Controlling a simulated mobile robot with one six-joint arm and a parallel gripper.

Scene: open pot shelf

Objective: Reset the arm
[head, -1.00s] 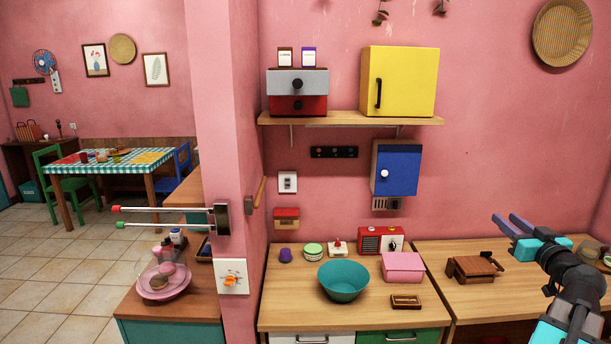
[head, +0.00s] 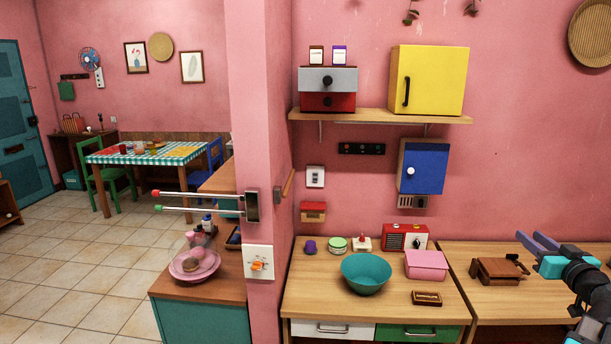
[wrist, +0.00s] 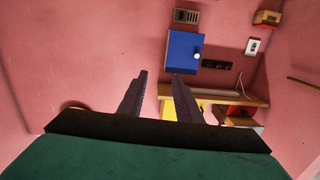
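My gripper (head: 537,243) is at the right of the head view, raised above the right-hand wooden counter, with its two purple-grey fingers pointing up and left. In the wrist view my gripper (wrist: 157,85) shows its two fingers spread apart with only a gap between them, so it is open and empty. The wrist picture is upside down. It faces the pink wall, with the blue cabinet (wrist: 184,52) and the wooden shelf (wrist: 235,95) beyond the fingers. My gripper touches nothing that I can see.
A brown wooden box (head: 497,271) sits on the counter just below my gripper. A teal bowl (head: 366,275) and a pink box (head: 427,265) stand on the left counter. A yellow cabinet (head: 430,80) stands on the wall shelf. The pillar's two rods (head: 200,209) stick out left.

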